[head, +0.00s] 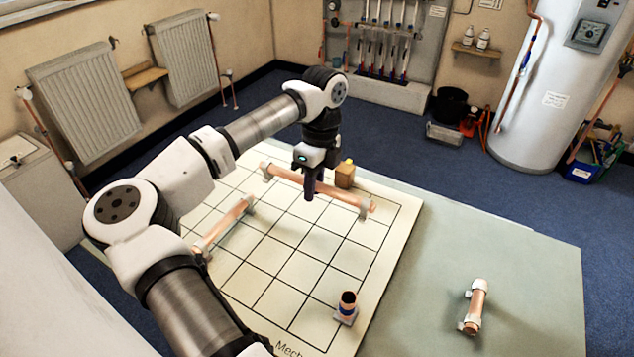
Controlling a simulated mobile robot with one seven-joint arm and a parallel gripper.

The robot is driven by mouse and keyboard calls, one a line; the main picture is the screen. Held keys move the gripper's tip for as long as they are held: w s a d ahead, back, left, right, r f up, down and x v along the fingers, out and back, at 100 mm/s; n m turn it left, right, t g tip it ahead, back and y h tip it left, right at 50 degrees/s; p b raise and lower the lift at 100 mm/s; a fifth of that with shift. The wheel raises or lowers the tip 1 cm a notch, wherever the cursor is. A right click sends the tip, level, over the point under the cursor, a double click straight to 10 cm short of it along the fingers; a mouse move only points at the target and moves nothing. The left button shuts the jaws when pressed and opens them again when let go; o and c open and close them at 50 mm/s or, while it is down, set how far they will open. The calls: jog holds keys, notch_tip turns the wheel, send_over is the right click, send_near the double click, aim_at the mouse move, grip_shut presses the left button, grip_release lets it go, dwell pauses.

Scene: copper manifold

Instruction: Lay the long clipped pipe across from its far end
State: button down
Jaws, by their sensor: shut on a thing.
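The long copper pipe (343,195) has a grey clip near each end and lies across the far part of the white gridded board (395,243). My gripper (309,193) points down at the middle of this pipe, its dark fingers shut on it. The fingers hide a short stretch of the pipe. I cannot tell whether the clips touch the board or hang just above it.
A second clipped pipe (226,226) lies on the board's left. A short upright pipe piece (347,305) stands at the front right. A small tan block with a yellow top (345,174) sits just behind the long pipe. A short clipped pipe (475,306) lies on the green table (530,290).

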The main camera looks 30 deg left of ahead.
aim_at(312, 226)
jog(key=shift+f+b, duration=2.6)
jog(key=shift+f, duration=1.6)
jog(key=shift+f+b, duration=0.35)
jog(key=shift+f, duration=0.05)
jog(key=c, duration=1.2)
grip_release()
jog(key=shift+r+p, duration=2.5)
jog(key=shift+r, duration=2.1)
jog(key=shift+f, duration=0.1)
